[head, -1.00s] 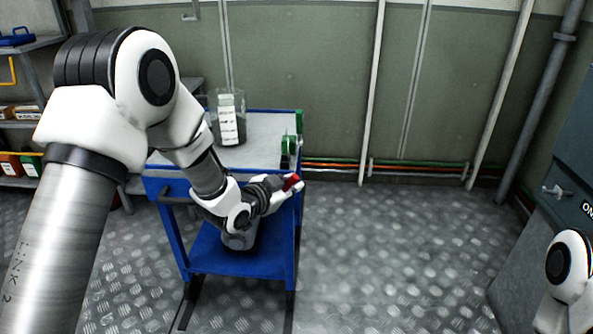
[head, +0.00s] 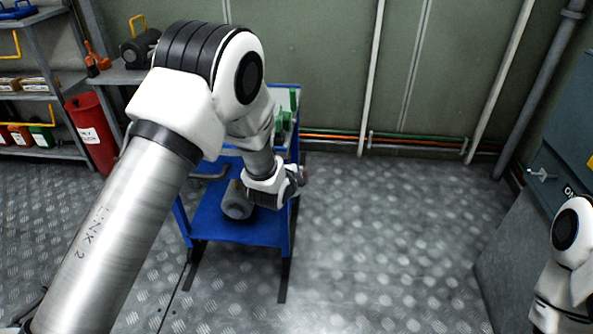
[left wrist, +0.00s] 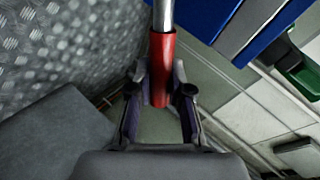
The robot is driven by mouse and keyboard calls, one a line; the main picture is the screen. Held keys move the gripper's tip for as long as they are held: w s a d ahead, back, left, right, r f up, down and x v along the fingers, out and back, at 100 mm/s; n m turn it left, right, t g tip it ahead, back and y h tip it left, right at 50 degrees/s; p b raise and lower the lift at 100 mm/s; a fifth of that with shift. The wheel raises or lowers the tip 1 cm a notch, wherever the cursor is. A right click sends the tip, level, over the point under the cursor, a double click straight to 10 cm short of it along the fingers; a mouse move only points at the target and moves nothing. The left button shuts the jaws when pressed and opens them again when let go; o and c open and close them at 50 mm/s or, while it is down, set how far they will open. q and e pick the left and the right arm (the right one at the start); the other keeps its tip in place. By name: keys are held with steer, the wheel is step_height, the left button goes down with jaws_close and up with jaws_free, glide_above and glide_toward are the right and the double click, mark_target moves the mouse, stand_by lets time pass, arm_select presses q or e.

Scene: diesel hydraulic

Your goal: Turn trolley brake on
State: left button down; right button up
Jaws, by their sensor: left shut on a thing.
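The blue trolley (head: 262,232) stands in front of the green wall, its top mostly hidden behind my left arm. A brake lever with a red grip (left wrist: 162,55) on a metal rod shows in the left wrist view, beside the trolley's blue frame (left wrist: 258,22). My left gripper (left wrist: 161,88) has its two fingers closed around the lower part of the red grip. In the head view my left gripper (head: 301,178) is at the trolley's right side, small and partly hidden by my wrist. My right gripper is out of view.
A grey cylinder (head: 236,203) lies on the trolley's lower shelf. Green parts (head: 285,122) stand at its right edge. A red bin (head: 93,130) and shelving stand at the left. A grey-blue cabinet (head: 570,165) stands at the right. The patterned metal floor right of the trolley is clear.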

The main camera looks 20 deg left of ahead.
arm_select(q)
steer(key=shift+f, duration=0.15)
steer(key=c, duration=1.1)
jaws_free()
steer(key=shift+o, duration=0.2)
steer(key=v, duration=1.2)
